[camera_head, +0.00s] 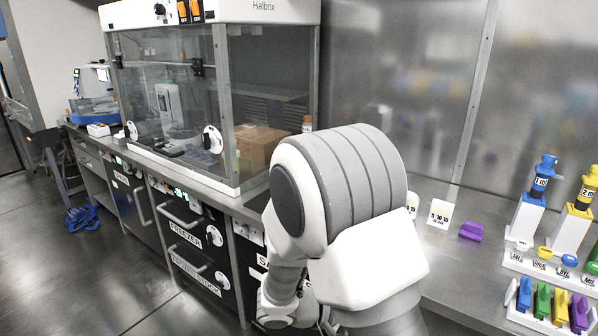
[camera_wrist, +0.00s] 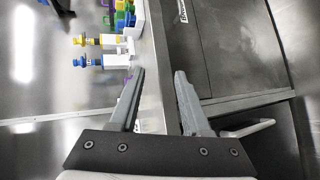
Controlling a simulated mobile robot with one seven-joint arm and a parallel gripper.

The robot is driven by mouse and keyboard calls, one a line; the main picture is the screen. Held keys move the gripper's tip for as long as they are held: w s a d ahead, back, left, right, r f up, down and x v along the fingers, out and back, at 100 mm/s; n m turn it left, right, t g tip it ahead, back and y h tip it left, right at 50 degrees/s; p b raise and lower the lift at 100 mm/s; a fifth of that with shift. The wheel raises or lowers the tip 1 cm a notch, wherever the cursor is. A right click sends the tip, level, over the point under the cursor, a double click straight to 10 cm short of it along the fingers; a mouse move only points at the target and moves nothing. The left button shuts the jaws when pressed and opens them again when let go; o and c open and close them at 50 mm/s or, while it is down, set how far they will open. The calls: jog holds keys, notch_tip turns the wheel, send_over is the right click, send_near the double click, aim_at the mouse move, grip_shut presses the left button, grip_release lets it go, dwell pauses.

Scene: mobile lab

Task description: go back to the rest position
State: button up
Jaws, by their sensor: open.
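My gripper (camera_wrist: 158,88) shows in the wrist view with its two grey fingers apart and nothing between them. In that view it is near the front edge of the steel bench, with black cabinet fronts on the right side. In the head view my white and grey arm is folded in front of the bench and hides part of it. The gripper itself is hidden in the head view.
A glass-fronted cabinet (camera_head: 228,110) stands on the bench at the left. Blue (camera_head: 540,180) and yellow (camera_head: 583,190) dispensers, a purple block (camera_head: 471,231) and colored clips stand at the right. A freezer drawer (camera_head: 192,230) is below.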

jog(key=s+r+m+y, duration=0.3)
jog(key=s+r+y, duration=0.9)
jog(key=s+r, duration=0.1)
notch_tip(320, 180, up, 18)
jog(key=s+a+t+y+p, duration=0.1)
jog(key=a+t+p, duration=0.1)
jog(key=p, duration=1.2)
jog(key=shift+s+a+t+y+p, duration=0.3)
jog(key=shift+a+t+p, duration=0.1)
jog(key=shift+t, duration=0.1)
